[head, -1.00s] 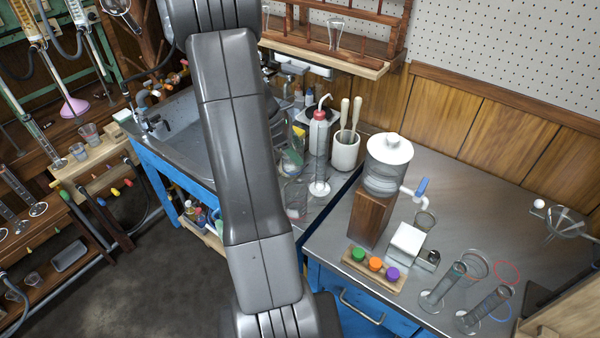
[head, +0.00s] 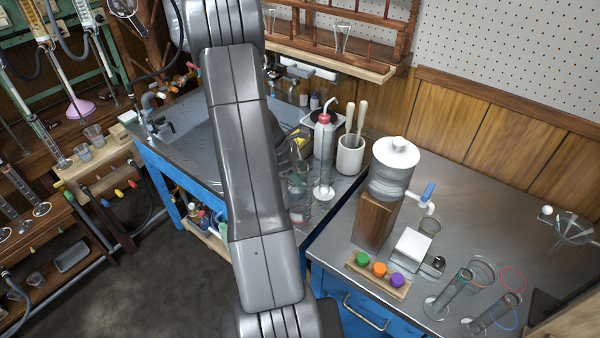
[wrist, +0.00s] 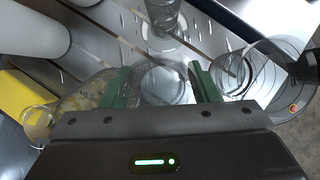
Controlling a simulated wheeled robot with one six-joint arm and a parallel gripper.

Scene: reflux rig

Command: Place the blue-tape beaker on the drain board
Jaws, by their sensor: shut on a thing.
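My gripper (wrist: 162,88) has green fingers and is shut on a clear glass beaker (wrist: 165,85), seen from above in the wrist view. I cannot make out blue tape on it. The beaker is over or on a grooved metal drain board (wrist: 112,22); I cannot tell whether it touches. In the head view my arm hides the gripper, and clear glassware (head: 299,200) shows just right of the arm on the metal surface by the sink.
Another clear beaker (wrist: 262,75) is close right of the fingers, and glassware (wrist: 85,95) is close left. A cylinder on a round foot (wrist: 163,20) stands ahead. A white vessel (wrist: 30,30) and a yellow item (wrist: 22,100) are at left. A red-capped bottle (head: 324,135) stands behind.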

